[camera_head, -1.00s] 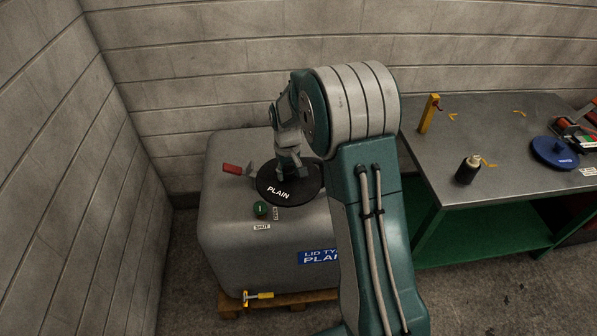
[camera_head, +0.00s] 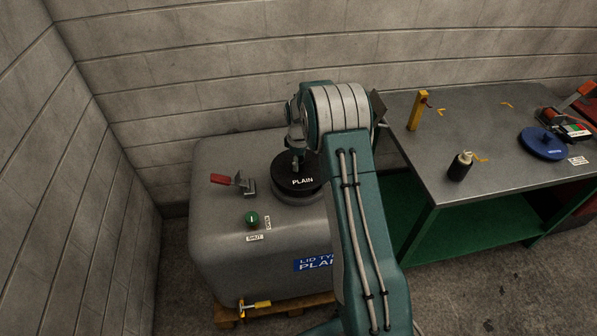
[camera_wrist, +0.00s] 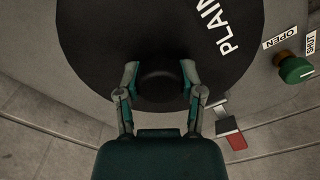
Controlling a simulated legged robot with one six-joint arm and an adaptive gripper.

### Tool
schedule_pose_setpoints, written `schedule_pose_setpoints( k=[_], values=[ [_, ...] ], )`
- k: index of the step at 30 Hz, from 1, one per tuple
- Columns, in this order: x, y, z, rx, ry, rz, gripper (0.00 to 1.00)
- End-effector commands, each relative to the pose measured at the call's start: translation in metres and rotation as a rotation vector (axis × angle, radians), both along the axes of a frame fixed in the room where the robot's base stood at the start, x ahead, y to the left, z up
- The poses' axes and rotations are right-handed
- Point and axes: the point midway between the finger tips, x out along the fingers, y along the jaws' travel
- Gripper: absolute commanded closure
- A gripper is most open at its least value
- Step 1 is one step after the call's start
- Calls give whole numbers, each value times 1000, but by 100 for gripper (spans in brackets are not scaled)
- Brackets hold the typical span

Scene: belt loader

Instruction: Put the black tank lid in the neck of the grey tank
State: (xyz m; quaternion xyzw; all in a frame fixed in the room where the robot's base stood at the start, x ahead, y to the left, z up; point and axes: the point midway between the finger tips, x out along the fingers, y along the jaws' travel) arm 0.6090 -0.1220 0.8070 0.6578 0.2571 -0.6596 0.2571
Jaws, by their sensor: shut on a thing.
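The black tank lid (camera_head: 310,184), a round disc marked PLAIN, is at the neck (camera_head: 297,198) on top of the grey tank (camera_head: 228,270). A grey rim shows below the lid's front edge; I cannot tell whether the lid is fully seated. My gripper (camera_head: 297,165) is above the lid, partly hidden by my arm. In the wrist view my gripper (camera_wrist: 160,80) is shut on the lid's central knob (camera_wrist: 160,84), and the lid (camera_wrist: 100,45) fills the upper middle.
A red-handled lever (camera_head: 222,179) and a green knob (camera_head: 252,219) sit on the tank top left of the neck. A yellow-handled valve (camera_head: 256,304) is low at the front. The bench (camera_head: 480,130) at right holds a blue lid (camera_head: 541,144), a dark bottle (camera_head: 460,166) and a yellow post (camera_head: 418,112).

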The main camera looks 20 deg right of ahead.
Motion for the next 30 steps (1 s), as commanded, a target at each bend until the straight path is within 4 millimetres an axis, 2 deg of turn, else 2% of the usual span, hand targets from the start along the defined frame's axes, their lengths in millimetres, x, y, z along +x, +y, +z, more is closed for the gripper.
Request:
schedule_pose_setpoints(
  k=[9, 19, 20, 21, 22, 30],
  values=[
    [0, 1, -37, -1, -1, -1, 100],
    [1, 1, -41, -2, -3, -1, 100],
    [0, 1, -42, -1, -2, -1, 46],
    [0, 1, -41, -1, -2, -1, 28],
    [0, 1, -41, -1, -2, -1, 16],
    [0, 1, -41, -1, -2, -2, 16]
  ],
)
